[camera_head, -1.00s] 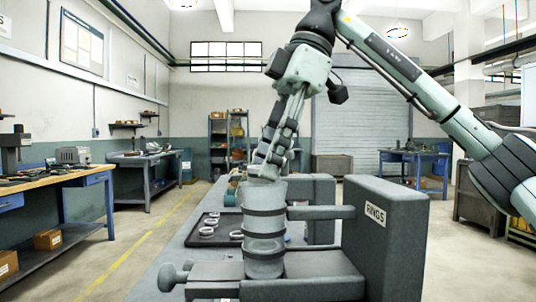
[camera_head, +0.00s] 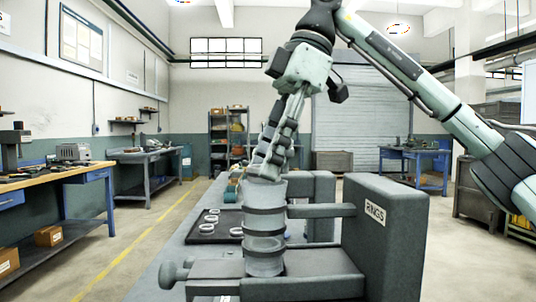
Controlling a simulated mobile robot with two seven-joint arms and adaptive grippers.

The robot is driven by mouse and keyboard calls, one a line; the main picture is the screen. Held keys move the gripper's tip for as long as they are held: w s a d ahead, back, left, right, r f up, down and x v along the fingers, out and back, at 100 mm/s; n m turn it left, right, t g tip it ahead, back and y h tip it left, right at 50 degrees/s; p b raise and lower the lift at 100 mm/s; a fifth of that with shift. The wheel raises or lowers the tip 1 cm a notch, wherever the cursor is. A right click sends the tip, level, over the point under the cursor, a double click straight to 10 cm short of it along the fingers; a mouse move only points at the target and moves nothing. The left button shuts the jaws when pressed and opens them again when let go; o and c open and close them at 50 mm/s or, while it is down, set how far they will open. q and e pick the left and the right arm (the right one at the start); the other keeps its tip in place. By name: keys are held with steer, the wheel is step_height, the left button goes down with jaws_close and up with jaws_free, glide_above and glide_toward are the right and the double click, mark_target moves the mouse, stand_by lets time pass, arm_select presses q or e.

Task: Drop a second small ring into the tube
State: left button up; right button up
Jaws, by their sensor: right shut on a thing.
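The clear tube (camera_head: 264,225) stands upright in its dark holder, with dark bands around it. My right gripper (camera_head: 265,177) points down at the tube's open top, its fingertips at or just inside the rim. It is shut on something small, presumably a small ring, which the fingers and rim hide. A paler band low in the tube may be a ring inside, but I cannot tell. Several pale rings (camera_head: 207,228) lie on the black tray (camera_head: 200,238) left of the tube. My left gripper is out of view.
A grey block labelled RINGS (camera_head: 384,235) stands right of the tube, joined to it by bars. A knob (camera_head: 172,275) sticks out at the lower left of the fixture. A wooden workbench (camera_head: 60,180) stands at the far left.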

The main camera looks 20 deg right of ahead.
steer(key=o, duration=1.8)
steer(key=shift+o, duration=0.2)
step_height(320, 180, up, 7)
stand_by(0.4)
step_height(320, 180, down, 6)
steer(key=shift+f, duration=0.2)
stand_by(0.5)
